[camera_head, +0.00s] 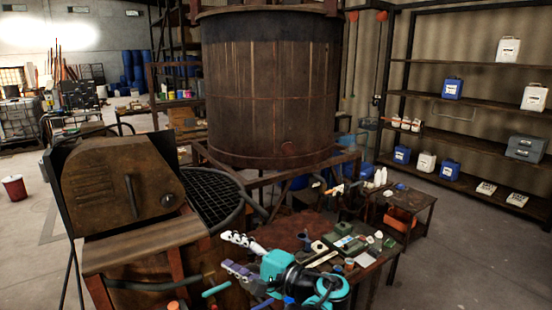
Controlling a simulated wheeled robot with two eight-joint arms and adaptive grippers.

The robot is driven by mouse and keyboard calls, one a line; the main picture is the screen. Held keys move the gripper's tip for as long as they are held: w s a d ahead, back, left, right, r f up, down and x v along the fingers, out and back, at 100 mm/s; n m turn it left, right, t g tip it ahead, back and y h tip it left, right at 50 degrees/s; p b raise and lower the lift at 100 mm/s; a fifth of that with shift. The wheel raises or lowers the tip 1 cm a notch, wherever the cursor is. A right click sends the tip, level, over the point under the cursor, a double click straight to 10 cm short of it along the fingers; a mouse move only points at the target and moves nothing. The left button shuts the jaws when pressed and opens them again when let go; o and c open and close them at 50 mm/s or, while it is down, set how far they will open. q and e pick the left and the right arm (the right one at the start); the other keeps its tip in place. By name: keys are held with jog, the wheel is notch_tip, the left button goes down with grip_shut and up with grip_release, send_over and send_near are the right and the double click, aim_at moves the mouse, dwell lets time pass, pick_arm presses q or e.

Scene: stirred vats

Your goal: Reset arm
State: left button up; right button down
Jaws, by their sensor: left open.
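My left gripper (228,251) is at the bottom middle, its two grey fingers spread apart and pointing left. It is open with nothing between the fingers. Its teal wrist and my arm come up from the bottom edge. The fingers show in front of the rusty barrel-like vessel and the near end of the cluttered workbench (300,232); I cannot tell whether they touch anything. My right gripper is not in view.
A large rusty vat (270,90) stands behind the bench. A rusty housing (120,185) and a black grate (210,195) are at left. Shelves (470,140) with white and blue containers stand at right. Floor at far left and right is mostly clear.

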pick_arm(q)
jog(key=s+a+f+n+g+h+b, duration=0.1)
jog(key=s+a+f+h+b, duration=0.2)
jog(key=f, duration=0.4)
jog(key=s+a+f+n+g+h+b, duration=0.1)
jog(key=s+a+f+b, duration=0.2)
jog(key=a+f, duration=0.35)
jog(key=s+a+f+g+h+b, duration=0.2)
jog(key=s+f+h+b, duration=0.1)
jog(key=f, duration=0.5)
jog(key=s+d+f+n+h+b, duration=0.1)
jog(key=s+f+n+h+b, duration=0.2)
jog(key=f, duration=0.6)
jog(key=s+d+f+n+t+h+b, duration=0.1)
jog(key=s+d+f+n+h+b, duration=0.1)
jog(key=s+f+b, duration=0.4)
jog(key=shift+s+d+f+n+h, duration=0.3)
jog(key=shift+s+f+n+h, duration=0.45)
jog(key=shift+f+h, duration=0.65)
jog(key=shift+w+f, duration=0.1)
jog(key=shift+f, duration=0.1)
